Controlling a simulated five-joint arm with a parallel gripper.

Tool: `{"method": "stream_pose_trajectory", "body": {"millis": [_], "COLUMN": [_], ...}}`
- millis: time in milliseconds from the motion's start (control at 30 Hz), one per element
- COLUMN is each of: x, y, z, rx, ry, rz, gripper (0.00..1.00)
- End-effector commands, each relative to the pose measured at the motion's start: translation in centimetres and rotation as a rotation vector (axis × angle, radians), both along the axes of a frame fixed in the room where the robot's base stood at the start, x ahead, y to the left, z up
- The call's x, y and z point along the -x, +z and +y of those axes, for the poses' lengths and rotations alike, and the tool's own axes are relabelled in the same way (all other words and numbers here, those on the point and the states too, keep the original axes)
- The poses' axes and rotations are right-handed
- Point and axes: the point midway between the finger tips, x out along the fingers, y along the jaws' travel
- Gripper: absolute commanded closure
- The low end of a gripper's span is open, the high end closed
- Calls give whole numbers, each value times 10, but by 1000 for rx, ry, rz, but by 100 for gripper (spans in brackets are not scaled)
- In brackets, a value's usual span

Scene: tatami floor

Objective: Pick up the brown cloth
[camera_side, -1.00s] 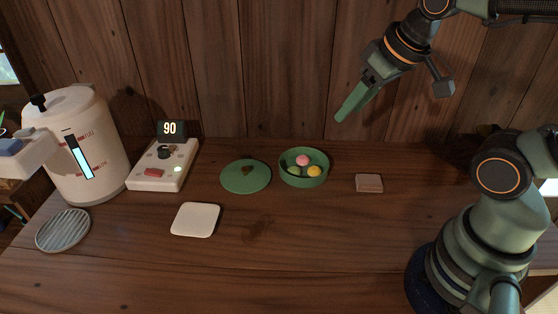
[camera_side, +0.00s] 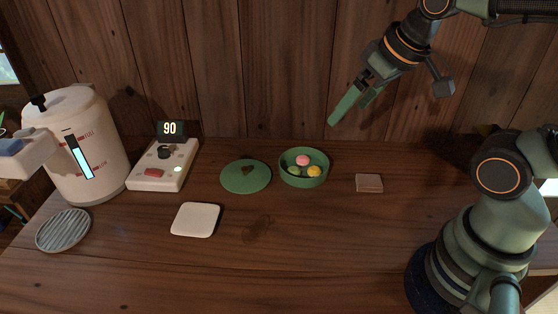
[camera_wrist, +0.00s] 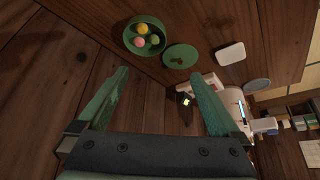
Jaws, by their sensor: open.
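The brown cloth (camera_side: 369,183) is a small, flat, pinkish-brown square lying on the dark wooden table, right of the green bowl. I do not make it out in the wrist view. My gripper (camera_side: 350,112) is open and empty, high above the table and up to the left of the cloth. Its two green fingers are spread wide in the wrist view (camera_wrist: 160,95).
A green bowl (camera_side: 304,180) holds pink, yellow and green balls. Left of it lie a green lid (camera_side: 246,177) and a white square plate (camera_side: 195,220). A control box (camera_side: 163,166), a large white tank (camera_side: 85,145) and a ribbed grey disc (camera_side: 63,230) stand further left. The table's front middle is clear.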

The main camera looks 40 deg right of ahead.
Motion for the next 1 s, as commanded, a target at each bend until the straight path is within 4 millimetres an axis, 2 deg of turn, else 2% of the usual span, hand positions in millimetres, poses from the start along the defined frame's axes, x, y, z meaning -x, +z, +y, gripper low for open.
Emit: {"method": "stream_pose_trajectory", "body": {"millis": [233,367,467,700,1000], "x": [0,-3,-6,-10,-3], "y": [-1,-8,-19,-51,-96], "z": [-1,-10,-23,-61,-106], "rx": [-8,-64,-147,-350,-523], "ry": [-19,-161,-378,-1024,-1843], "rz": [5,39,86,187,247], "gripper": [0,0,0,0,0]}}
